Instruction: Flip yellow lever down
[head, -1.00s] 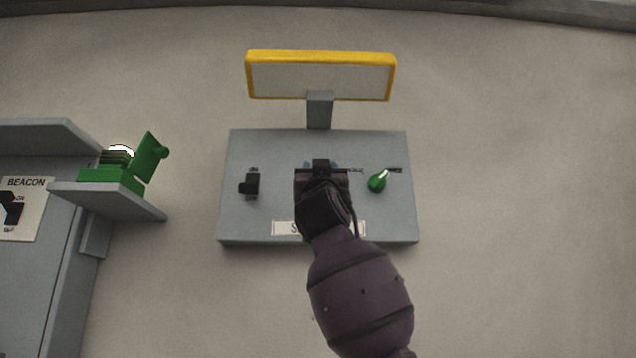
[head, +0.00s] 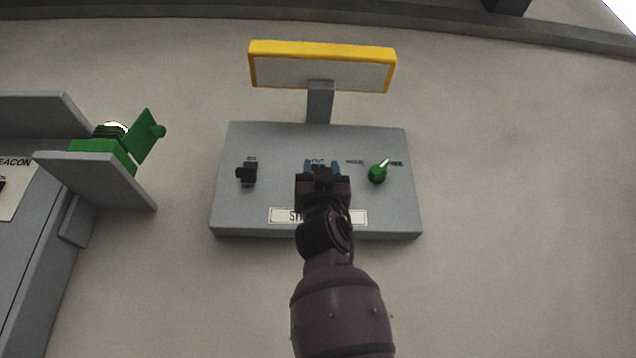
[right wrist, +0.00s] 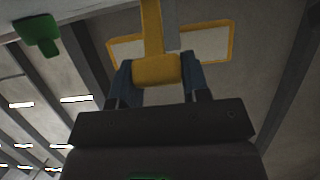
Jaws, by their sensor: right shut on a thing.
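The yellow lever (right wrist: 157,70) shows in the right wrist view, its thick end between the two blue fingers of my right gripper (right wrist: 157,85). The gripper is shut on this end. The lever's shaft runs up to the top edge of that view. In the head view my right gripper (head: 321,168) is at the middle of a grey control panel (head: 270,145), and the hand hides most or all of the lever there. My left gripper is not in view.
The panel carries a black switch (head: 247,173) at left and a green knob (head: 377,174) at right. A yellow-framed sign (head: 320,70) stands above it. A grey cabinet with a shelf (head: 105,175) and a green hinged box (head: 105,152) is at far left.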

